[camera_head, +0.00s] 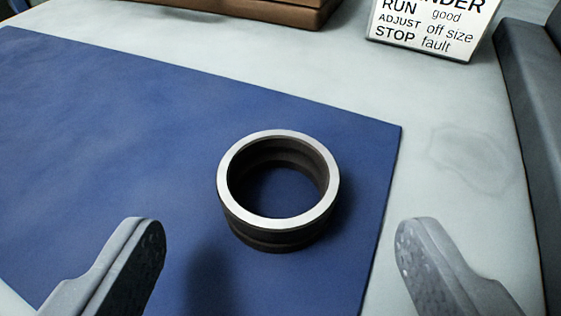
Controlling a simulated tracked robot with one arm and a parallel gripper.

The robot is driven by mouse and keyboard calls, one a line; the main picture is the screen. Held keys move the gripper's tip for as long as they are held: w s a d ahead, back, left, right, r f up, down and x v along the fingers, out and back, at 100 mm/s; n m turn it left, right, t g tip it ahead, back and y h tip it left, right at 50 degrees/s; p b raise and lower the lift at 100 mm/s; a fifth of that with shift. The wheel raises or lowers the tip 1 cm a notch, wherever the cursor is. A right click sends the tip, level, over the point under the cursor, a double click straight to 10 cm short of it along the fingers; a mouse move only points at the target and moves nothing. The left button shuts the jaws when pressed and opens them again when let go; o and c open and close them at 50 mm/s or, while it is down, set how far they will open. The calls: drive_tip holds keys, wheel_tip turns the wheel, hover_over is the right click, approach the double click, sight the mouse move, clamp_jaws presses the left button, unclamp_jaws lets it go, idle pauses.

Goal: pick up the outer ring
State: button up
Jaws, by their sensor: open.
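The outer ring (279,230) lies flat on a blue mat, its opening facing up. It has a bright metal top rim and a dark side wall with a groove around it. My gripper (280,245) is wide open, one finger at the lower left and one at the lower right. The ring sits between the two fingers' lines but farther from the camera, and neither finger touches it. The ring is fully in view.
The blue mat (110,140) lies on a pale table (460,200). A white sign (430,28) with black words stands at the top right. A dark grey object (532,110) rises along the right edge. A brown wooden object (270,10) is at the top. The mat around the ring is clear.

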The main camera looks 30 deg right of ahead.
sight(279, 233)
drive_tip(key=x, duration=0.3)
drive_tip(key=shift+w+d+f, duration=0.1)
drive_tip(key=shift+w+f, duration=0.1)
drive_tip(key=shift+w, duration=0.05)
drive_tip(key=shift+c, duration=0.3)
drive_tip(key=c, duration=1.1)
